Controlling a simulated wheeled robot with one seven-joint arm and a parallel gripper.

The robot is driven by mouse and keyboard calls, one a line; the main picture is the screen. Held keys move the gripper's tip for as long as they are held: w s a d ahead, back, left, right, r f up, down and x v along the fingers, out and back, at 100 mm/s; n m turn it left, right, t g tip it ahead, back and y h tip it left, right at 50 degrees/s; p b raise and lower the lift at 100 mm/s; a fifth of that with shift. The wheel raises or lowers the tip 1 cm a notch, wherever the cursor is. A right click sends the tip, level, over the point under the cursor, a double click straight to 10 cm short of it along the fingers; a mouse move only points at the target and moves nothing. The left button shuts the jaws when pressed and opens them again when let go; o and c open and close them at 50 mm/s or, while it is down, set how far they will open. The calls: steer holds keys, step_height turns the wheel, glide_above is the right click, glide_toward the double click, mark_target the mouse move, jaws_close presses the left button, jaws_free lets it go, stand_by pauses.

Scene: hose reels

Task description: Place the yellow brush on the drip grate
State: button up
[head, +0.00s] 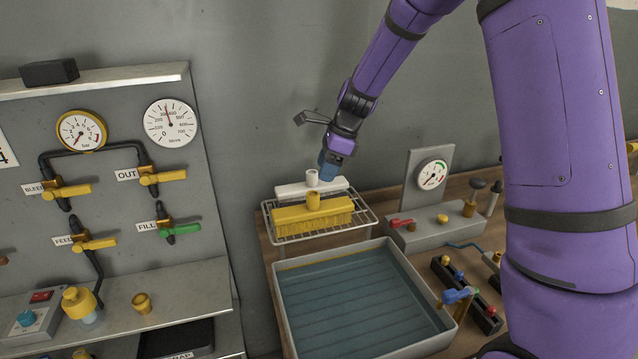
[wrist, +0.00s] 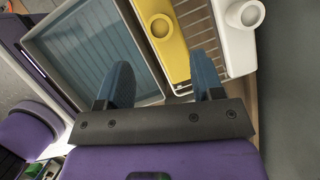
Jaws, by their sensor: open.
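The yellow brush (head: 300,212) lies bristles down on the wire drip grate (head: 365,217), with its round knob on top. It also shows in the wrist view (wrist: 168,50), resting along the grate (wrist: 194,22). My gripper (head: 331,166) is at the right end of the grate, near the ends of the brushes. In the wrist view my gripper (wrist: 162,70) is open, with nothing between its blue fingers. The yellow brush is apart from any grip. The tips' exact height over the grate is hard to tell.
A white brush (head: 290,190) lies behind the yellow one on the grate. A grey tray with a blue ribbed floor (head: 350,305) stands in front. A gauge block (head: 440,225) stands right of the grate. A valve panel (head: 120,170) is at the left.

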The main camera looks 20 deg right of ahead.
steer(key=shift+v, duration=1.3)
steer(key=s+d+r+n+t+h, duration=0.2)
steer(key=s+r+n, duration=0.95)
steer(key=s, duration=0.55)
steer(key=s+d+r+n+t+h, duration=0.1)
steer(key=s+n, duration=0.3)
steer(key=s, duration=0.4)
steer(key=s+d+r+n+t+h, duration=0.1)
steer(key=s+d+r+n, duration=0.1)
steer(key=s+n, duration=0.3)
steer(key=s, duration=0.4)
steer(key=shift+s+d, duration=0.15)
steer(key=shift+d, duration=0.2)
